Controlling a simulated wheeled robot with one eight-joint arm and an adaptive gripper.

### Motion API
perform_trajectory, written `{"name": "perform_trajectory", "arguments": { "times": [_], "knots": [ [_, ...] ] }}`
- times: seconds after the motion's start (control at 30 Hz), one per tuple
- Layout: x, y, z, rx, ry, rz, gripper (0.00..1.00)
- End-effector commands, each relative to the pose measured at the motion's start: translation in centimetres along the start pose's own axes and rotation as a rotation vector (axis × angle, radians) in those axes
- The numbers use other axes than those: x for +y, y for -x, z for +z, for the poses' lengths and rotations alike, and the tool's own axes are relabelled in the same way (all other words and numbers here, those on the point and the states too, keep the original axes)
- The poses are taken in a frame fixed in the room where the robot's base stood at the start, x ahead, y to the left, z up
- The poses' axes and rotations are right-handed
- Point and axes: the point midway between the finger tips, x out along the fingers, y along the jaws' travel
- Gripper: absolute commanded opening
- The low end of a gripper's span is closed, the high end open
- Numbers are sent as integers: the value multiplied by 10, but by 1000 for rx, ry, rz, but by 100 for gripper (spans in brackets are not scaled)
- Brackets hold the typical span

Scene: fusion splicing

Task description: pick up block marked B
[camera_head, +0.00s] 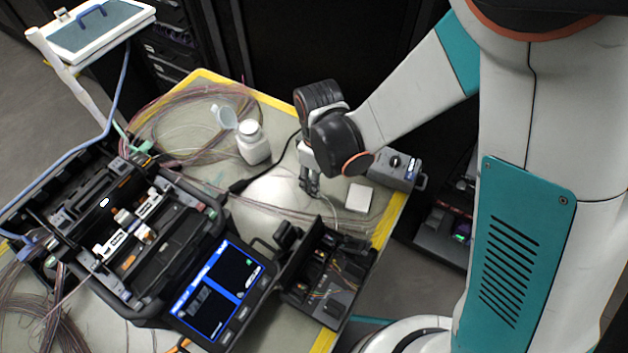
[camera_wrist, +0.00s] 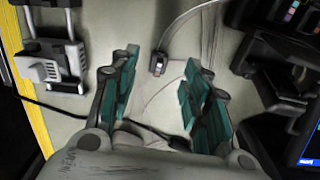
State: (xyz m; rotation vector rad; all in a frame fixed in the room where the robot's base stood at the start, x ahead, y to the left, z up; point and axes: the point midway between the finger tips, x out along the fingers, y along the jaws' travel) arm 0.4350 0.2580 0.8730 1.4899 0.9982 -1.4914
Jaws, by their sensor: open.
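My gripper (camera_head: 310,186) points down over the table in the head view, its fingers apart. In the wrist view my gripper (camera_wrist: 157,72) is open, with teal pads on either side and nothing held. A small dark block-like piece (camera_wrist: 157,62) with a cable at its end lies between the fingertip directions, apart from both fingers. A plain white block (camera_head: 359,197) lies to the right of my gripper in the head view. I can read no letter B on any piece, so I cannot tell which block is marked B.
A fusion splicer with a lit screen (camera_head: 220,290) fills the table's left front. A black open tray (camera_head: 318,300) stands in front of my gripper. A grey device (camera_head: 397,168) is near the right edge. A white bottle (camera_head: 253,143) and loose fibre cables lie to the left.

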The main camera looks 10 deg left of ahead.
Motion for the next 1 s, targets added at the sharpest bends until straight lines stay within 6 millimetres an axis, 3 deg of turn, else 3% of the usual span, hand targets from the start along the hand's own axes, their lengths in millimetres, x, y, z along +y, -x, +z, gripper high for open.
{"name": "perform_trajectory", "arguments": {
  "times": [0.27,0.57,0.83,1.0],
  "knots": [
    [0,-17,-1,0,-1,0,43],
    [-1,-58,-4,1,-1,1,43],
    [-1,-60,-4,1,-2,0,43],
    [-1,-60,-4,1,-2,0,5]
  ]
}}
